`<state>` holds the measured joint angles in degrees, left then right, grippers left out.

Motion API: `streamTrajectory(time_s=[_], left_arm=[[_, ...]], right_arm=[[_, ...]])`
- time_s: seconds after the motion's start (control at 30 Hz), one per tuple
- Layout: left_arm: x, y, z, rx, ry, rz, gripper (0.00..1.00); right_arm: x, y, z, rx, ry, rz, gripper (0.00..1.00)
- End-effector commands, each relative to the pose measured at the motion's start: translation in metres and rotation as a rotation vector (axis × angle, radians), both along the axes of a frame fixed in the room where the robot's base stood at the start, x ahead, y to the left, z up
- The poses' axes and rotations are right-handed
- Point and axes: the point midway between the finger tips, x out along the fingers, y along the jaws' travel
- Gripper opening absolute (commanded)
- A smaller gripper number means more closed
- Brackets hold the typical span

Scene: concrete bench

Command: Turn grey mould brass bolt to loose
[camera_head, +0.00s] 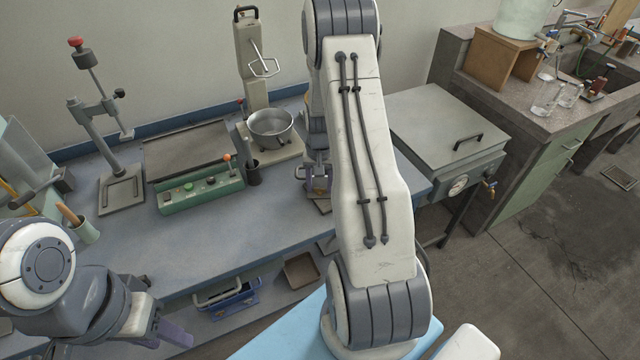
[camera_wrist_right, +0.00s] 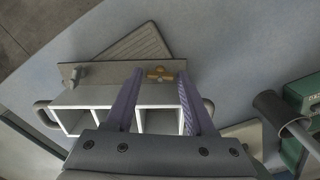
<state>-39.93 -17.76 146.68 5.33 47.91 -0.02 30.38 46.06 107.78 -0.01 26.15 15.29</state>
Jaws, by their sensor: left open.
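The grey mould (camera_wrist_right: 110,97) lies on the bench in the right wrist view, with open compartments facing the camera and a flat grey plate along its far side. The brass bolt (camera_wrist_right: 160,73), with a winged head, sits on that plate toward the right. My right gripper (camera_wrist_right: 159,76) is open, its purple fingertips apart on either side of the brass bolt with gaps visible. In the head view the right gripper (camera_head: 319,183) is mostly hidden behind my arm, as is the mould. My left gripper (camera_head: 172,335) is open and empty in front of the bench, at lower left.
A grey fitting (camera_wrist_right: 73,73) stands on the plate's left end. A ribbed grey pad (camera_wrist_right: 138,45) lies beyond the mould. A dark cup (camera_wrist_right: 270,103) and a green machine (camera_wrist_right: 303,95) stand to the right. A steel pot (camera_head: 271,128) stands behind the work spot.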

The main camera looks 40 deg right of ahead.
Motion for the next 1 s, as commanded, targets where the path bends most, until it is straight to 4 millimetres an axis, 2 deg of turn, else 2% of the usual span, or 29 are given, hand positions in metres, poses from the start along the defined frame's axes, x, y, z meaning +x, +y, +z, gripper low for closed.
streamTrajectory(time_s=[0.03, 0.1, 0.13, 0.47, 0.7, 0.73, 0.8, 1.0], left_arm=[[0.0, 0.0, 0.0, 0.0, 0.0, 0.0, 0.45], [0.0, 0.0, 0.0, 0.0, 0.0, 0.0, 0.45], [0.0, 0.0, 0.0, 0.0, 0.0, 0.0, 0.45], [0.0, 0.0, 0.0003, 0.0, 0.0, 0.0, 0.45], [0.0, 0.0, 0.0003, 0.0, 0.0, 0.0, 0.45], [0.0, 0.0, 0.0003, 0.0, 0.0, 0.0, 0.45], [0.0, 0.0, 0.0003, 0.0, 0.0, 0.0, 0.45], [0.0, 0.0, 0.0002, 0.0, 0.0, 0.0, 0.45]], right_arm=[[0.0, 0.0, 0.0002, 0.0, 0.0, 0.0, 0.3], [0.0, -0.0001, 0.0002, 0.0, 0.0, 0.0, 0.04], [-0.0001, -0.0001, 0.0003, 0.0, 0.0, 0.0, 0.0], [-0.0001, -0.0002, 0.0005, 0.0, 0.0, 0.124, 0.0], [0.0, -0.0003, 0.0006, 0.0, 0.0, 0.13, 0.0], [0.0, -0.0003, 0.0006, 0.0, 0.0, 0.13, 0.46], [0.0, -0.0003, 0.0006, 0.0, 0.0, 0.129, 0.72], [0.0001, -0.0002, 0.0005, 0.0, 0.0, 0.129, 0.72]])
